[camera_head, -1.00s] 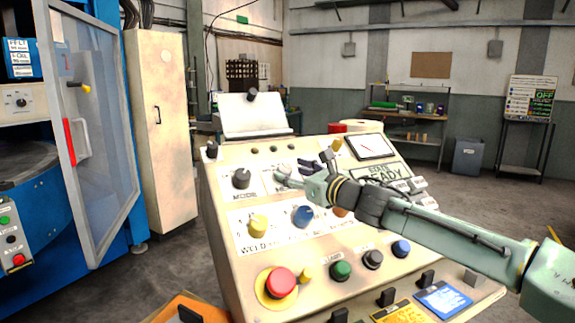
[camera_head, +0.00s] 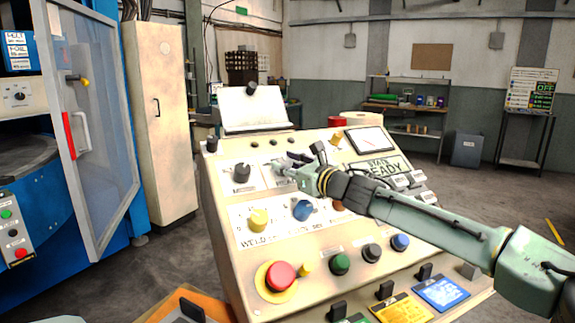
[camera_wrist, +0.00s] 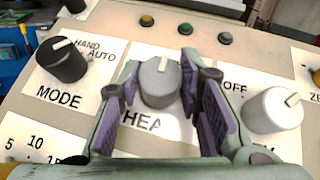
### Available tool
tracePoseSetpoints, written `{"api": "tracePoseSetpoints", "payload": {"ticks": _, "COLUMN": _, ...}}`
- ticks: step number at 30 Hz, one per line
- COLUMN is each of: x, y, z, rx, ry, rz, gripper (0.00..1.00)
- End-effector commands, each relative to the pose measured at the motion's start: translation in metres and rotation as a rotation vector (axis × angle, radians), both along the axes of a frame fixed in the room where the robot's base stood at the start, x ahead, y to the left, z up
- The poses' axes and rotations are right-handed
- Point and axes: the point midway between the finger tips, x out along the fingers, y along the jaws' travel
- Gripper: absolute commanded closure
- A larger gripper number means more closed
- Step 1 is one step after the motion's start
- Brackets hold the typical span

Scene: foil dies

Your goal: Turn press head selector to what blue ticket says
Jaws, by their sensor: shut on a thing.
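The press head selector is a grey knob (camera_wrist: 160,84) with a white pointer line on top, pointing roughly toward the top of the wrist view. Its plate reads "HEA", the rest hidden behind a finger. My gripper (camera_wrist: 162,88) is shut on this knob, purple pads on either side. In the head view my gripper (camera_head: 284,170) reaches the upper panel from the right and largely hides the knob. The blue ticket (camera_head: 441,294) lies at the panel's lower right; its writing is too small to read.
The dark MODE knob (camera_wrist: 62,60) is left of my gripper and a white-grey knob (camera_wrist: 273,110) marked OFF is close on its right. A yellow ticket (camera_head: 402,308) adjoins the blue one.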

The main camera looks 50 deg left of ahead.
Motion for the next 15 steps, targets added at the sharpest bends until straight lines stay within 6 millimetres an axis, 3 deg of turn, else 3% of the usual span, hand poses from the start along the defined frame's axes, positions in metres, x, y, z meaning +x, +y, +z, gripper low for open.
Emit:
{"api": "tracePoseSetpoints", "payload": {"ticks": 8, "x": 0.0005, "y": -0.0001, "z": 0.0003, "rx": 0.0, "ry": 0.0, "rz": -0.001, "gripper": 0.96}}
{"api": "tracePoseSetpoints", "payload": {"ticks": 15, "x": -0.0004, "y": -0.0002, "z": -0.0018, "rx": 0.006, "ry": 0.014, "rz": -0.017, "gripper": 0.96}}
